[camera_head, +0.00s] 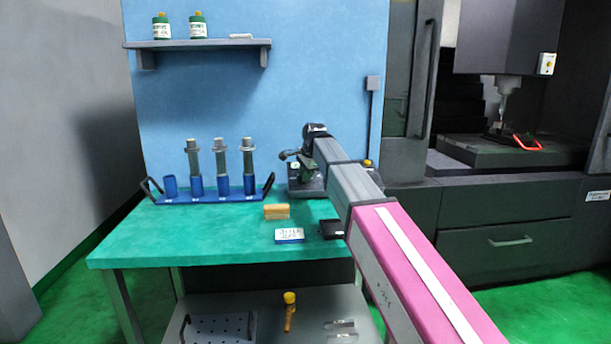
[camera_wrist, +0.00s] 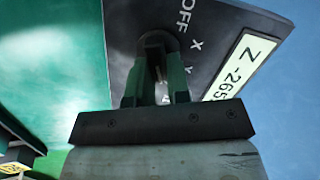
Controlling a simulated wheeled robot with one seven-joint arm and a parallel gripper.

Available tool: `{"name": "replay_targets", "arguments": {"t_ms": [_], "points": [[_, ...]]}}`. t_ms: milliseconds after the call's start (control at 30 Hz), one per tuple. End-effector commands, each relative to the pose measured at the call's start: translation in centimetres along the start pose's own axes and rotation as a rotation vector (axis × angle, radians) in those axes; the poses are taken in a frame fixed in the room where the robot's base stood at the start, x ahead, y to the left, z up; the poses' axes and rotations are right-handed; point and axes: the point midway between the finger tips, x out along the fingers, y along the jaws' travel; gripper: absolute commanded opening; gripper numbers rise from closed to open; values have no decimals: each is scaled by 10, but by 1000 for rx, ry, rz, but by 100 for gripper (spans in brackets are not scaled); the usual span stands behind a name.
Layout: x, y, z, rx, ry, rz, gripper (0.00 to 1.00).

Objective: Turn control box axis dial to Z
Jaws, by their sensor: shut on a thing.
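The dark control box (camera_wrist: 125,30) fills the top of the wrist view, with the letters OFF and X and part of another letter beside its axis dial (camera_wrist: 152,40). A pale display (camera_wrist: 240,68) on it reads Z and digits starting -265. My gripper (camera_wrist: 155,75) is shut on the dial, its two green fingers on either side of it. The fingers hide part of the dial and some markings, so I cannot tell its setting. In the head view the box (camera_head: 303,189) stands at the back right of the green table, and my gripper (camera_head: 303,162) is over it.
On the green table (camera_head: 150,235) are a blue rack (camera_head: 208,197) with several grey cylinders, a tan block (camera_head: 276,211), a white-labelled item (camera_head: 289,235) and a black tray (camera_head: 332,229). A blue wall panel (camera_head: 300,80) stands behind. The table's front left is clear.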

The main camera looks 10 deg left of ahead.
Motion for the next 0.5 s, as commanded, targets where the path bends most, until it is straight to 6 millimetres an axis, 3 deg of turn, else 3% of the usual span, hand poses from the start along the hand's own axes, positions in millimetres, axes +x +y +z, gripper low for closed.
{"name": "replay_targets", "arguments": {"t_ms": [133, 167, 200, 500], "points": [[0, 1, 0, 3, -2, 2, 0], [0, 1, 0, 3, -2, 2, 27], [0, 1, 0, 3, -2, 2, 40], [0, 0, 0, 1, -1, 1, 43]]}}
